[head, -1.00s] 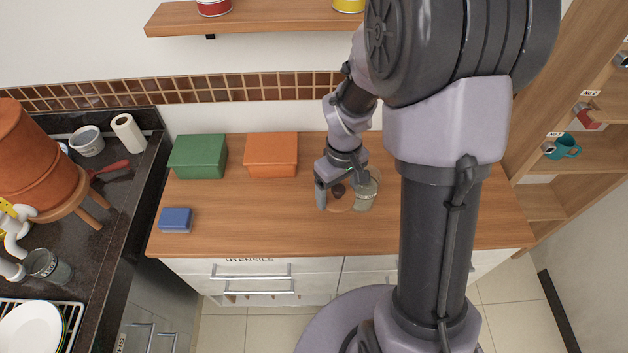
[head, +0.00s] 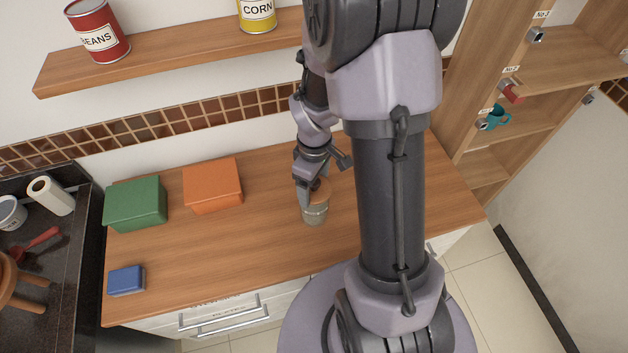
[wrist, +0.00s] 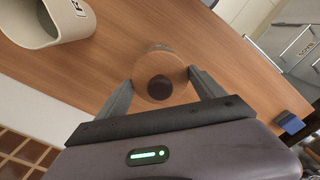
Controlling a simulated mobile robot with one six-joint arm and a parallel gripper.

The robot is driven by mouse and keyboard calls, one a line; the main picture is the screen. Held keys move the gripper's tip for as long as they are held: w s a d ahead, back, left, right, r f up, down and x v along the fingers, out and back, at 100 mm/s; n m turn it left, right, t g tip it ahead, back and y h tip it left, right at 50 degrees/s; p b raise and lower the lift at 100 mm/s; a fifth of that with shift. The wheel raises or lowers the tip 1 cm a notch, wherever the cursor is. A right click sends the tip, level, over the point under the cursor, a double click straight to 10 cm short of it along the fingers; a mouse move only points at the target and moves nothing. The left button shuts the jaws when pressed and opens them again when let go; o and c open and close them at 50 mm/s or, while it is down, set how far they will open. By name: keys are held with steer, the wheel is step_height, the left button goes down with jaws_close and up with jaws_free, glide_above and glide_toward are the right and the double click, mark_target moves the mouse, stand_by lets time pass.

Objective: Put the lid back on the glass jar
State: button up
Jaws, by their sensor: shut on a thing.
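The glass jar (head: 315,213) is greyish and stands upright on the wooden counter in the head view. The round orange-brown lid (wrist: 158,90) with a dark knob (wrist: 159,88) is between my fingers in the wrist view. My gripper (wrist: 160,90) is shut on the lid by its sides, one finger on each side. In the head view my gripper (head: 311,190) and the lid (head: 321,189) are at the jar's top. I cannot tell whether the lid touches the rim. The lid hides most of the jar in the wrist view.
A beige open container (wrist: 42,32) stands near in the wrist view. An orange box (head: 212,186), a green box (head: 135,204) and a blue box (head: 126,281) sit to the left. A shelf (head: 170,54) hangs behind.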

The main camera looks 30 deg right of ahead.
steer(key=shift+f+b, duration=0.5)
steer(key=shift+f, duration=0.25)
steer(key=o, duration=1.5)
step_height(320, 180, up, 18)
steer(key=p, duration=0.5)
steer(key=s+a+f+m+t+b, duration=0.1)
steer(key=s+a+m+t+b, duration=0.1)
steer(key=a+b, duration=0.3)
steer(key=s+a+f+m+t+y+b, duration=0.1)
steer(key=s+a+f+m+t+b, duration=0.1)
steer(key=s+a+m+b, duration=0.2)
steer(key=s+a+f+m+t+y+b, duration=0.1)
steer(key=s+a+m+b, duration=0.3)
steer(key=b, duration=0.4)
steer(key=shift+s+a+f+t, duration=0.4)
steer(key=shift+s+a+f, duration=0.25)
steer(key=shift+a, duration=0.2)
